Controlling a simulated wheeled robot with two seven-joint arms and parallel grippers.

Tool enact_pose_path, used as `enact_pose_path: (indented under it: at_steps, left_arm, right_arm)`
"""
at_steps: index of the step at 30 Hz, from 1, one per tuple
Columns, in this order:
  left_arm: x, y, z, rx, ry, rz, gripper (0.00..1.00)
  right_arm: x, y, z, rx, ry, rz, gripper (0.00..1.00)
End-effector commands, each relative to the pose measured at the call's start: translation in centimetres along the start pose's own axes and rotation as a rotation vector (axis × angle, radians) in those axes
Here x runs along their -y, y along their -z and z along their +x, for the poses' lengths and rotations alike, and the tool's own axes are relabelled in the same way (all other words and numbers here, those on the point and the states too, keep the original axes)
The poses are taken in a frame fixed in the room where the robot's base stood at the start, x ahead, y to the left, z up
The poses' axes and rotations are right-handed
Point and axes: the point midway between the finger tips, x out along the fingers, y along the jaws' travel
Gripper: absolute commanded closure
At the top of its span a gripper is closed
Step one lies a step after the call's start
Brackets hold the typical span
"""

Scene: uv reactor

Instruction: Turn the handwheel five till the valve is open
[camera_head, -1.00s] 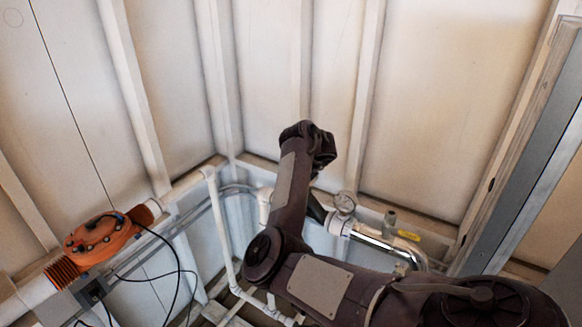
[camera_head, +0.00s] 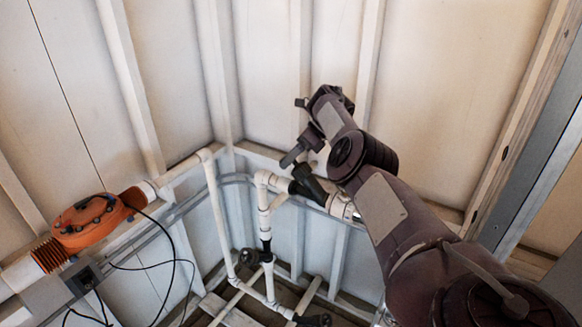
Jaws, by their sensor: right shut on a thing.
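My right arm comes in from the lower right and bends over the white pipework. My right gripper (camera_head: 298,163) is at the dark valve piece (camera_head: 311,184) in the upper white pipe run. It is shut on a small dark part there, which I take to be handwheel five. The arm and fingers hide most of that part, and no number is readable. I cannot tell from the picture how far the valve is open. My left gripper is not in view.
White pipes (camera_head: 215,215) run down the corner, with a dark valve (camera_head: 258,256) lower down and another dark fitting (camera_head: 315,320) near the bottom edge. An orange actuator (camera_head: 92,221) with black cables sits on the left pipe. Panelled walls close in behind.

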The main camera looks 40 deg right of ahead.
Motion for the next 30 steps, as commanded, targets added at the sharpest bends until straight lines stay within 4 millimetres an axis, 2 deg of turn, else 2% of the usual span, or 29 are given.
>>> enact_pose_path:
  at_steps: [1,7,25,26,30]
  left_arm:
    - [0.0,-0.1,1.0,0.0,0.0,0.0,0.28]
    - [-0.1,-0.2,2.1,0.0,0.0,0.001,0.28]
    - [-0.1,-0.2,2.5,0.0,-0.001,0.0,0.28]
    - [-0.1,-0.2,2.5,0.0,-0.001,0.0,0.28]
    - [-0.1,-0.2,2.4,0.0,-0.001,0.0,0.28]
  right_arm:
    - [0.1,0.6,0.7,-0.005,-0.021,-0.002,0.55]
    - [0.0,0.5,0.7,-0.007,-0.064,-0.007,0.55]
    - [-0.1,0.3,0.8,-0.011,-0.088,-0.008,0.55]
    - [-0.1,0.3,0.8,-0.011,-0.088,-0.008,0.29]
    - [-0.1,0.2,0.6,-0.008,-0.084,-0.009,0.27]
